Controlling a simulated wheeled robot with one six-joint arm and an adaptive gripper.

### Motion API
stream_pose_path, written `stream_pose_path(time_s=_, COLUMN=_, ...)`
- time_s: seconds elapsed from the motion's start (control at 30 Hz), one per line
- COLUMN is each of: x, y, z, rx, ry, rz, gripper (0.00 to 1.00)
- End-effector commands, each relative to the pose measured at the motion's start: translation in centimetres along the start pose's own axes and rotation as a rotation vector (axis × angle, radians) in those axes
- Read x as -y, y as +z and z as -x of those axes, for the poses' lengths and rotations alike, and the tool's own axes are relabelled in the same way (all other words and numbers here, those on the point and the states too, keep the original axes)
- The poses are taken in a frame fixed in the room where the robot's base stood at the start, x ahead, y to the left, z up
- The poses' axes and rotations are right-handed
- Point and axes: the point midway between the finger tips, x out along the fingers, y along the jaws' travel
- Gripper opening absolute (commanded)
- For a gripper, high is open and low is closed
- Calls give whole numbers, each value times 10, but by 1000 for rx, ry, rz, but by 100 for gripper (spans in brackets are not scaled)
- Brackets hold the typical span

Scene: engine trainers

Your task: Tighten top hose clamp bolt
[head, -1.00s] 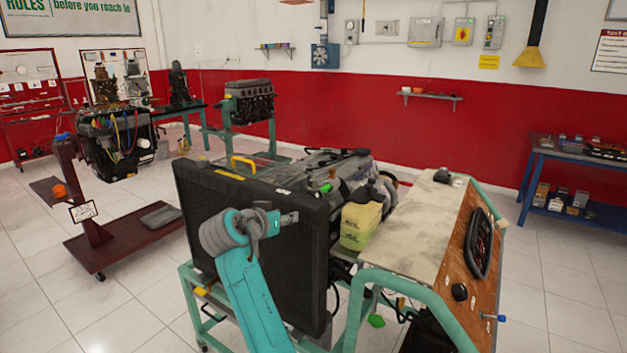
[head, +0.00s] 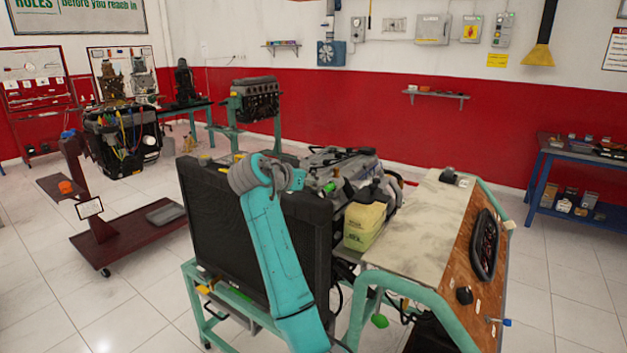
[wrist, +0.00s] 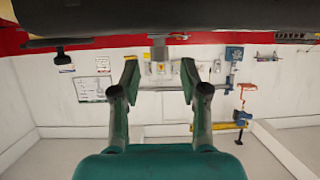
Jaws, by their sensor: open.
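The engine trainer carries a black radiator (head: 215,215) at its front left, with the engine (head: 335,165) behind it. The hose clamp and its bolt are too small or hidden to make out in either view. My arm's wrist is in front of the radiator's upper edge, and my gripper is not clearly seen in the head view. In the wrist view my gripper (wrist: 159,76) is open, with nothing between its two fingers. A dark rounded edge (wrist: 165,12) crosses the top of that view, beyond the fingertips.
A yellow-green container (head: 364,226) stands beside the engine. The trainer's panel (head: 415,220) and teal frame are at the right. A maroon stand (head: 120,243) is at the left, with open floor around it. A blue shelf table (head: 580,175) stands at the right wall.

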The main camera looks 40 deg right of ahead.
Motion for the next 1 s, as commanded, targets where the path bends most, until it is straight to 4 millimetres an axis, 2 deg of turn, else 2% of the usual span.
stream_pose_path(time_s=0.2, x=0, y=0, z=-22, rx=0, ry=1, rz=0, gripper=45)
stream_pose_path(time_s=0.57, x=0, y=0, z=-26, rx=0, ry=0, rz=0, gripper=45)
stream_pose_path(time_s=0.73, x=0, y=0, z=-26, rx=0, ry=0, rz=0, gripper=5)
stream_pose_path(time_s=0.77, x=0, y=0, z=-26, rx=0, ry=0, rz=0, gripper=0)
stream_pose_path(time_s=1.0, x=0, y=0, z=-26, rx=0, ry=5, rz=-2, gripper=0)
